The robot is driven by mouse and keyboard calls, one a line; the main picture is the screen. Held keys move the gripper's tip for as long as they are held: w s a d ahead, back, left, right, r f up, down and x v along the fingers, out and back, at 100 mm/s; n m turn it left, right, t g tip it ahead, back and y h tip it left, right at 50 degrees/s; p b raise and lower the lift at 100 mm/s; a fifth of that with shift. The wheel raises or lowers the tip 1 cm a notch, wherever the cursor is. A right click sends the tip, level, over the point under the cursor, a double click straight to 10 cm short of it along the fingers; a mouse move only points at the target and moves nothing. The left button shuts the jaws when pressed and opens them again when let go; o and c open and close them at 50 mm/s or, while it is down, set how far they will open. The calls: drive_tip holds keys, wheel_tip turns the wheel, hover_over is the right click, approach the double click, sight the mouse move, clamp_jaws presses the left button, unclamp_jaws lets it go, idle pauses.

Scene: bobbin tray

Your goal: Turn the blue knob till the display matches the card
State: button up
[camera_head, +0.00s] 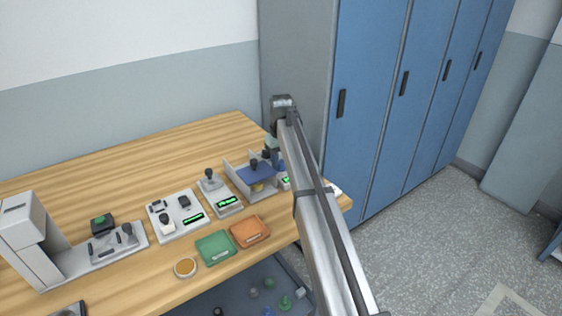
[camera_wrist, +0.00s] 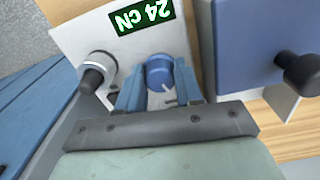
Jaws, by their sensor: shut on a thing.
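The blue knob (camera_wrist: 159,72) is on a white panel (camera_wrist: 78,38) in the wrist view, with a white mark on its lower side. My gripper (camera_wrist: 160,88) is shut on it, one blue finger on each side. The display (camera_wrist: 142,14) above the knob reads "24 cN", upside down in this view. In the head view the display (camera_head: 286,181) glows green beside my arm, too small to read. The blue knob is hidden there behind my gripper (camera_head: 272,152). I cannot make out the card in either view.
A grey and black knob (camera_wrist: 97,72) is left of the blue one. A blue-topped box (camera_head: 254,172) with a black knob stands close by. Other devices (camera_head: 178,215), green (camera_head: 215,247) and orange (camera_head: 249,231) trays are further left. Blue lockers (camera_head: 375,90) stand behind.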

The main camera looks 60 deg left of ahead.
sight(281, 162)
drive_tip(key=shift+m, duration=1.8)
drive_tip(key=o, duration=1)
drive_tip(key=shift+o, duration=0.2)
wheel_tip(281, 162, up, 14)
drive_tip(key=shift+f, duration=0.1)
